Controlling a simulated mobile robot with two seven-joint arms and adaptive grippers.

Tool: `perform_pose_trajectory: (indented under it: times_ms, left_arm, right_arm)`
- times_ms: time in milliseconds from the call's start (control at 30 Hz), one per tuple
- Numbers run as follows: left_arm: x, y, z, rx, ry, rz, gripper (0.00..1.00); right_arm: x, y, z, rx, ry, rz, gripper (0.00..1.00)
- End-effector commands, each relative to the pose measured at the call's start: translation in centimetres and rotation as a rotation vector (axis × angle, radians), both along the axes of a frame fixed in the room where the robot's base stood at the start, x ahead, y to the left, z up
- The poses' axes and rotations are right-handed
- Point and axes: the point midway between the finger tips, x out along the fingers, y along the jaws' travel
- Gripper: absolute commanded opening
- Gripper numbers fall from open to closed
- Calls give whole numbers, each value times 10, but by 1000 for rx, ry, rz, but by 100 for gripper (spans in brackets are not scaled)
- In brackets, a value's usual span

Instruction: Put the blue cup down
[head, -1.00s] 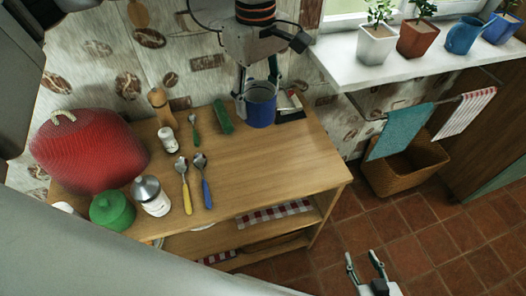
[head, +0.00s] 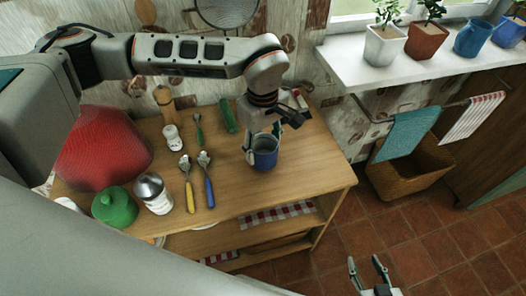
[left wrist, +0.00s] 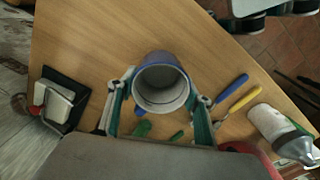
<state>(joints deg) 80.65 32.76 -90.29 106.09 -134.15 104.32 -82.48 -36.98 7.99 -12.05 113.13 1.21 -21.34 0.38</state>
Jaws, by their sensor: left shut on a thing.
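My left gripper (head: 263,143) points down and is shut on the cup, one finger on each side. The left wrist view looks into the cup (left wrist: 161,84) between the fingers (left wrist: 162,96). I cannot tell whether its base touches the tabletop. My right gripper (head: 366,264) is open and empty, low over the tiled floor at the bottom.
Left of the cup lie a blue-handled spoon (head: 209,190) and a yellow-handled spoon (head: 189,196). A green brush (head: 229,119) lies behind, left of the gripper. A white shaker (head: 172,138) and green pot (head: 114,207) stand further left. The tabletop right of the cup is clear.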

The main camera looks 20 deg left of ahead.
Motion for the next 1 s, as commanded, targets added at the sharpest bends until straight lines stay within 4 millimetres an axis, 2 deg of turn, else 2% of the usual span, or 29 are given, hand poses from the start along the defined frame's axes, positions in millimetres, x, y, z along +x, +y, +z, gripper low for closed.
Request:
perform_pose_trajectory:
  times_ms: [33,133,533,567,600,1000]
  left_arm:
    - [-1,0,-10,0,4,0,22]
    - [-1,0,-22,0,4,1,22]
    - [0,0,-27,0,0,0,22]
    - [0,0,-27,1,1,0,55]
    - [0,0,-27,1,1,0,65]
    - [0,0,-24,0,0,0,66]
  right_arm:
    - [0,0,-2,-1,2,0,40]
    - [-1,-1,-3,-2,3,0,40]
    - [0,-1,-4,-3,3,0,40]
    - [0,-1,-3,-4,2,0,40]
    - [0,-1,-3,-4,2,0,40]
    - [1,-1,-1,-3,-1,0,40]
